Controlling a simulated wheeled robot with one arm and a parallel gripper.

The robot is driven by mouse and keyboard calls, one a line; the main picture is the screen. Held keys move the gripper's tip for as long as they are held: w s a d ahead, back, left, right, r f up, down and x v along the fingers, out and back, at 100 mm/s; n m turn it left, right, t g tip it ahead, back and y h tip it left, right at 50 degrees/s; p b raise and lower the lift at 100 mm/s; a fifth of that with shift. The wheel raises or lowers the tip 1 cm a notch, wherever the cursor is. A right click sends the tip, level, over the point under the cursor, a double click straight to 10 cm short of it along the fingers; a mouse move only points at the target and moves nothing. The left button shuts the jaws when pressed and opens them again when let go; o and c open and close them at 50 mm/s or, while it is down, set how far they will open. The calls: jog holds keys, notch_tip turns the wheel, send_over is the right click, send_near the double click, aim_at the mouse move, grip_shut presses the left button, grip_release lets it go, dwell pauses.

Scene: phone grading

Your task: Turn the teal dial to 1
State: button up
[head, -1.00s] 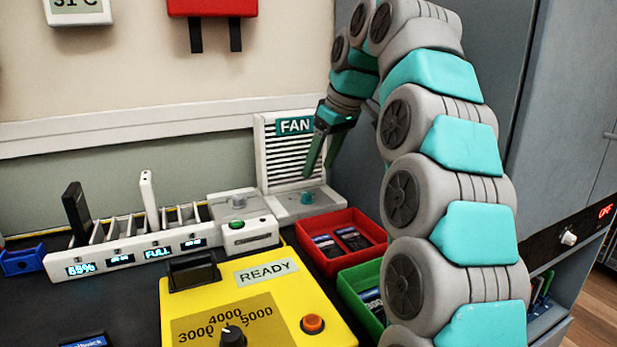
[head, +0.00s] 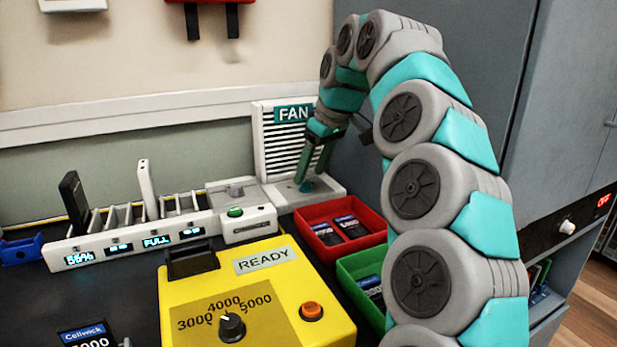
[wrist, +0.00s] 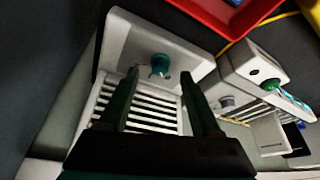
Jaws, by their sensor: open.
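The teal dial (head: 306,186) sits on the light base of the fan unit (head: 268,148), below its slatted grille and FAN label. It also shows in the wrist view (wrist: 160,64), ahead of and between my fingers. My gripper (head: 310,178) is open, pointing down at the dial from above. In the wrist view my gripper (wrist: 152,82) has its two fingers apart with the dial just beyond their tips. I cannot tell whether either finger touches the dial. No numbers around the dial are readable.
A red bin (head: 312,212) and a green bin (head: 352,264) with dark items stand in front of the fan unit. A yellow tester (head: 185,300) reads READY. A white charger rack (head: 90,256) stands left. A grey cabinet wall is close on the right.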

aim_at(306, 186)
jog(key=shift+x, duration=1.25)
grip_shut()
